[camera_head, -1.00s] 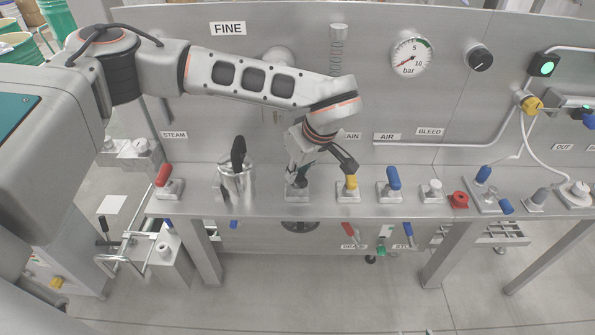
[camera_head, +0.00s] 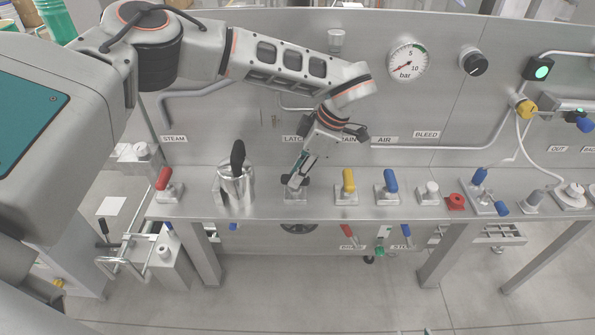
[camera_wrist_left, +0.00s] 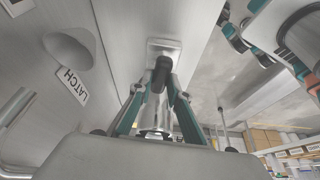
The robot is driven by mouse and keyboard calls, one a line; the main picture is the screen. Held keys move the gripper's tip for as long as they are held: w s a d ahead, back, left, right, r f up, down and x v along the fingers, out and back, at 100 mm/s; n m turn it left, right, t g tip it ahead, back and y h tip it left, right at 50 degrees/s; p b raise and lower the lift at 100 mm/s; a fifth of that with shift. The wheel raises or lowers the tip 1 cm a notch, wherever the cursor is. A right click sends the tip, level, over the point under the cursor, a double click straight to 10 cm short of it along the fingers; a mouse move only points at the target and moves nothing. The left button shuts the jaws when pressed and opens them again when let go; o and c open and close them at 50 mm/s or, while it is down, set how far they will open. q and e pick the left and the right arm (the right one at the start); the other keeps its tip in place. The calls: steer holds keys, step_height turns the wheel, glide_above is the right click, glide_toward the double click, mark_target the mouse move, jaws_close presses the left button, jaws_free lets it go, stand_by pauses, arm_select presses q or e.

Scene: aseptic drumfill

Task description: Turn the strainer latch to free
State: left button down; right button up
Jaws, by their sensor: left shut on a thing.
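The strainer latch (camera_head: 295,195) stands on a small square base on the steel bench, below the partly covered LATCH label (camera_head: 292,139). My left gripper (camera_head: 293,180) comes down at a slant from the upper right and is shut on the latch's black handle. In the left wrist view the dark handle (camera_wrist_left: 161,72) sits between the two teal-sided fingers (camera_wrist_left: 157,98). The fingers hide much of the latch, so its exact angle is hard to tell. A metal pot (camera_head: 236,186) with an upright black handle stands left of the latch. My right gripper is not in view.
A red-handled valve (camera_head: 164,180) stands at the bench's left end. Yellow (camera_head: 348,181) and blue (camera_head: 391,182) handles stand upright close to the right of the latch. The steel panel (camera_head: 410,110) with a pressure gauge (camera_head: 408,62) rises behind.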

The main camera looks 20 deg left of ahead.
arm_select(q)
steer(key=shift+n, duration=0.5)
steer(key=c, duration=1.9)
jaws_free()
steer(key=v, duration=1.2)
steer(key=shift+w, duration=0.3)
steer(key=shift+a+g, duration=0.15)
steer(key=shift+g, duration=0.15)
